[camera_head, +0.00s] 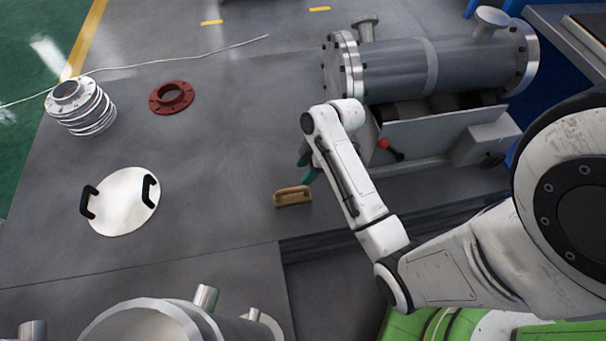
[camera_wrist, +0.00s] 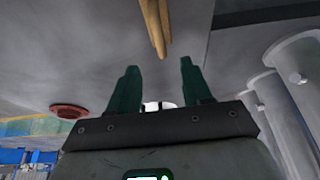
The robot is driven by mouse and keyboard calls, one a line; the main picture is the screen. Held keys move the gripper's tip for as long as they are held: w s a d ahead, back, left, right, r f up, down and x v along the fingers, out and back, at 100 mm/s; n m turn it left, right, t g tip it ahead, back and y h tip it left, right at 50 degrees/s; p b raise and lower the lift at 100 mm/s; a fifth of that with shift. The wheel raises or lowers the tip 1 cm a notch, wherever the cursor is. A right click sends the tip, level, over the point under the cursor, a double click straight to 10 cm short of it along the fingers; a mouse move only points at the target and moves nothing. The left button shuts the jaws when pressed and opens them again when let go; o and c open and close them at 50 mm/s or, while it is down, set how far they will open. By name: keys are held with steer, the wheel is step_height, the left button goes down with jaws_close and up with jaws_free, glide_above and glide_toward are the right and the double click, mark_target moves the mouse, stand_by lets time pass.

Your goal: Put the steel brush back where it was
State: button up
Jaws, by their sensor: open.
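The steel brush (camera_head: 293,197) lies on the grey surface, its tan wooden body showing; I cannot make out its bristles. In the wrist view the brush (camera_wrist: 155,25) shows at the top, ahead of the fingertips and apart from them. My gripper (camera_head: 306,172) has green fingers and is just above and to the right of the brush in the head view, partly hidden by my arm. In the wrist view my gripper (camera_wrist: 157,66) is open, with nothing held between its fingers.
A flanged steel shell (camera_head: 390,70) rests on a support at the back right. A red flange ring (camera_head: 158,104), a stack of pale rings (camera_head: 80,108) and a white disc with black handles (camera_head: 122,205) lie left. Another steel vessel (camera_head: 150,322) stands in front.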

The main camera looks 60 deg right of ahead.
steer(key=s+a+r+m+g+h, duration=0.1)
steer(key=s+a+r+m, duration=0.1)
steer(key=s+a+m, duration=0.2)
steer(key=s+a+r+m+g+h, duration=0.1)
steer(key=s+a+r+m+h, duration=0.1)
steer(key=s+a, duration=0.4)
steer(key=a+r+m, duration=0.1)
steer(key=a+m, duration=0.1)
steer(key=a, duration=0.2)
steer(key=shift+s, duration=0.2)
stand_by(1.6)
